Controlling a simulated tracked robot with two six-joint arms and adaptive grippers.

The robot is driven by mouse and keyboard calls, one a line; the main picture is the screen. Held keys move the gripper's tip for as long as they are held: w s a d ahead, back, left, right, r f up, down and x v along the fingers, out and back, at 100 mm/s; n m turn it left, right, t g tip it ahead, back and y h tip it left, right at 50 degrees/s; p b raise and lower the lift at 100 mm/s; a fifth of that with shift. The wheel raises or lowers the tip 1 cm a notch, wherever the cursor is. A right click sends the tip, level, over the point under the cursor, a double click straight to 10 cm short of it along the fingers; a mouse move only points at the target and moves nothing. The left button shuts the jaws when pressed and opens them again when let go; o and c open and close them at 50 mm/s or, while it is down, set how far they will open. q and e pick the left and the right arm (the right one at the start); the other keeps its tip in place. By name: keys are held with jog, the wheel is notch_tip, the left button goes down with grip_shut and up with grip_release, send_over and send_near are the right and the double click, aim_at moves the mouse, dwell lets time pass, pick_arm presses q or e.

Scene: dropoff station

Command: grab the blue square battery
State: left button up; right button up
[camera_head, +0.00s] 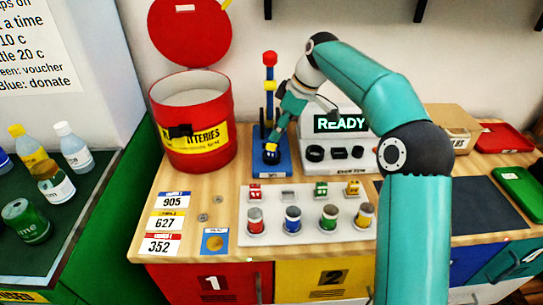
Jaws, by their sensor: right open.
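My right arm reaches in from the right, and my right gripper (272,146) points down over a blue stand (283,170) with a red, yellow and blue post. The gripper is open. A small dark blue block (271,155) shows at its fingertips; it looks like the blue square battery, but the fingers partly cover it and I cannot tell if they touch it. In the white battery tray (300,236), red (255,191), green (321,189) and yellow (352,187) square batteries stand in the back row. The back-row spot behind the blue round battery (292,219) looks empty. My left gripper is not in view.
A red battery bin (200,150) with its lid up stands at the back left. A white station with a READY screen (340,123) stands right of the stand. Number cards (168,222) and coins lie at the left. My arm covers part of the dark mat (480,205).

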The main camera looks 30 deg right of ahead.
aim_at(273, 146)
jog(key=x, duration=0.5)
jog(key=shift+s+d+f, duration=0.1)
jog(key=shift+s+f, duration=0.1)
jog(key=shift+s, duration=0.05)
jog(key=shift+w+f, duration=0.2)
jog(key=shift+f, duration=0.3)
grip_shut()
